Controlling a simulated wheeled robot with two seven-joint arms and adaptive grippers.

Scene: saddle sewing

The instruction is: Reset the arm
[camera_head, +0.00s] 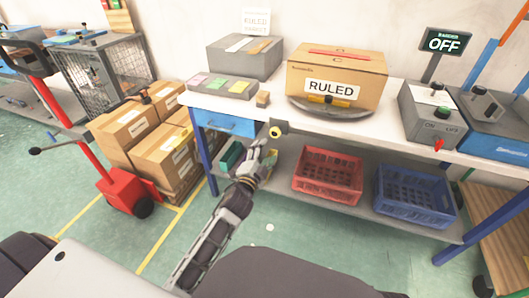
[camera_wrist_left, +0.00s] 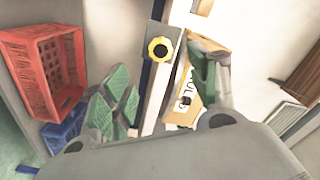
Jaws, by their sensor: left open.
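My left arm reaches from the bottom of the head view toward the workbench (camera_head: 380,140). My left gripper (camera_head: 262,160) is in front of the bench's front edge, below the tabletop and close to a round yellow knob (camera_head: 275,132). In the left wrist view, the gripper (camera_wrist_left: 162,88) has its two green-padded fingers spread apart, with nothing seen between the tips. The yellow knob (camera_wrist_left: 160,49) shows just beyond them. I cannot tell whether the gripper touches the bench. My right gripper is not in view.
A box marked RULED (camera_head: 336,78) stands on a round turntable on the bench. A red crate (camera_head: 328,175) and a blue crate (camera_head: 413,196) sit on the lower shelf. A control box (camera_head: 430,112) stands right, under an OFF sign. Cartons (camera_head: 125,125) and a red pallet jack (camera_head: 120,190) stand left.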

